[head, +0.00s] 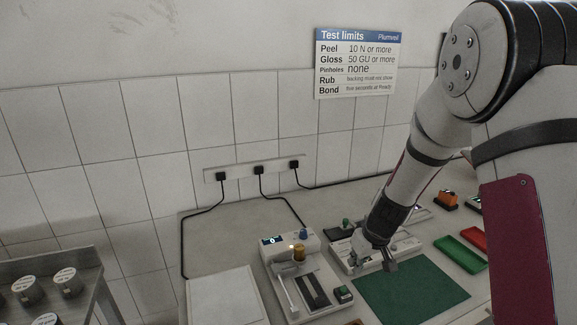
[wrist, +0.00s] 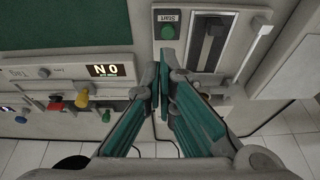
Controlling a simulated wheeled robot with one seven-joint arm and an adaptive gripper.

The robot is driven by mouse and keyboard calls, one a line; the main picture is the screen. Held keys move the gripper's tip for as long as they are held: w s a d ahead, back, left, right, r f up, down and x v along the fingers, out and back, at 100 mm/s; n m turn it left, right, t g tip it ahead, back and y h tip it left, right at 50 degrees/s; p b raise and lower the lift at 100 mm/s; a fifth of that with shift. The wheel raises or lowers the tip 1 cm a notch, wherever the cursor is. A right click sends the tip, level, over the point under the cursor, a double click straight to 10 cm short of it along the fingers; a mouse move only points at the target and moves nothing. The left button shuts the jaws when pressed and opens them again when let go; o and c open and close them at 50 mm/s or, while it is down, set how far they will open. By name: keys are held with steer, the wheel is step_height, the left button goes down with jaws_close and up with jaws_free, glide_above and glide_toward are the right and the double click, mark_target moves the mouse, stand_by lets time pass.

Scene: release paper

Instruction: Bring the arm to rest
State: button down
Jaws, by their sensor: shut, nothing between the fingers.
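My gripper (head: 388,264) hangs at the end of my arm, above the bench between the small white tester and the green mat. In the wrist view my gripper (wrist: 164,72) has its teal-padded fingers brought together at the tips, with nothing between them. It is over the bench machines, close to a green Start button (wrist: 167,31) in the picture. I cannot tell its exact height, but no contact with anything is visible.
A white tester (head: 291,270) with knobs stands left of my gripper. The green mat (head: 412,293) is bare. A red tray (head: 474,238) and a green tray (head: 459,252) lie right. A pale sheet (head: 224,296) lies left. A shelf (head: 62,257) holds several tins. Cables run along the wall.

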steer(key=s+a+r+t, duration=0.1)
steer(key=s+a+r, duration=0.1)
steer(key=s+r, duration=0.5)
steer(key=s+a+r, duration=0.1)
steer(key=s+r, duration=0.2)
steer(key=r, duration=0.9)
steer(key=s+r+m, duration=0.1)
steer(key=s+r, duration=0.1)
steer(key=s, duration=0.4)
steer(key=s+d+r+m, duration=0.1)
steer(key=s+r, duration=0.2)
steer(key=s, duration=0.3)
steer(key=s+r+m+t+h, duration=0.1)
steer(key=s+r, duration=0.1)
steer(key=s, duration=0.5)
steer(key=shift+d+r, duration=0.15)
steer(key=shift+r, duration=0.25)
steer(key=shift+s, duration=0.1)
stand_by(3.7)
